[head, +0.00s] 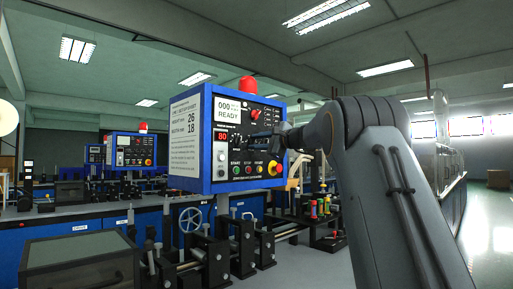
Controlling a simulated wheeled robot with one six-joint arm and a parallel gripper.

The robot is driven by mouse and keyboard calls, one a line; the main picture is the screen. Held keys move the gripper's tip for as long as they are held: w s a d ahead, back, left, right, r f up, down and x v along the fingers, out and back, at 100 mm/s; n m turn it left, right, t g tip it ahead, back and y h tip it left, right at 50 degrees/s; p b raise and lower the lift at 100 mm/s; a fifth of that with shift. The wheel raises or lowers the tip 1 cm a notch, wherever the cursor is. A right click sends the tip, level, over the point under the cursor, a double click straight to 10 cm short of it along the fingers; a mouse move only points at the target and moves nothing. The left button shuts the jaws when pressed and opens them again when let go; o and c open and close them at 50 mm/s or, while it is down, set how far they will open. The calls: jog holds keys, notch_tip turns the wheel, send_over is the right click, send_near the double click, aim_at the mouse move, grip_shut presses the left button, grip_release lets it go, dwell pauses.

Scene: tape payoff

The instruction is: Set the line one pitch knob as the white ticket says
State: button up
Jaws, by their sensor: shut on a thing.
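The line one control box (208,178), with a blue frame, stands upright in the middle of the head view. The white ticket (185,150) is on its left side, with the large numbers 26 and 18; its smaller words are hard to read. The front panel has a screen (227,108) reading 000 and READY and a red display (222,137) reading 80. My gripper (265,141) reaches in from the right and is shut at a dark knob on the panel's right half. The gripper hides most of that knob, and its pointer and scale cannot be read.
Below the knob are several push buttons and a red-and-yellow stop button (275,169). A red lamp (248,85) tops the box. Rollers and a handwheel (190,219) stand below. Similar boxes (131,149) stand farther left.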

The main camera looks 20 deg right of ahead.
dwell(0.4)
jog(key=o, duration=1.1)
jog(key=shift+c, duration=0.2)
jog(key=b+v, duration=0.1)
jog(key=v, duration=0.7)
jog(key=shift+b, duration=0.3)
